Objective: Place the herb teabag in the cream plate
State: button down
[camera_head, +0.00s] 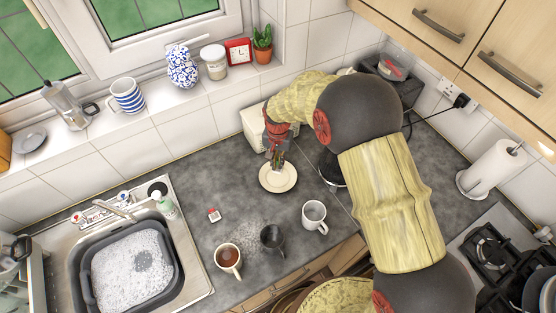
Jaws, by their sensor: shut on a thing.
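The cream plate (268,186) lies on the grey worktop, in the middle of the view. My gripper (277,163) points down just above the plate's back half. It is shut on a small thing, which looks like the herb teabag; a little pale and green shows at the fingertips. The fingers hide most of it, and I cannot tell whether it touches the plate. A small white packet with a red mark (214,215) lies on the worktop to the left of the plate.
A mug of brown drink (228,259), a dark cup (272,238) and a white mug (314,216) stand in front of the plate. The sink with a soapy basin (178,264) is at left. A cream appliance (256,128) stands behind my gripper.

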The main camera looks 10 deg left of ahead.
aim_at(278, 169)
jog(key=shift+f+b, duration=1.15)
jog(key=shift+f, duration=1.4)
jog(key=c, duration=2)
grip_release()
jog(key=shift+o, duration=0.4)
notch_tip(278, 169, up, 7)
jog(key=p, duration=0.3)
jog(key=shift+p, duration=0.4)
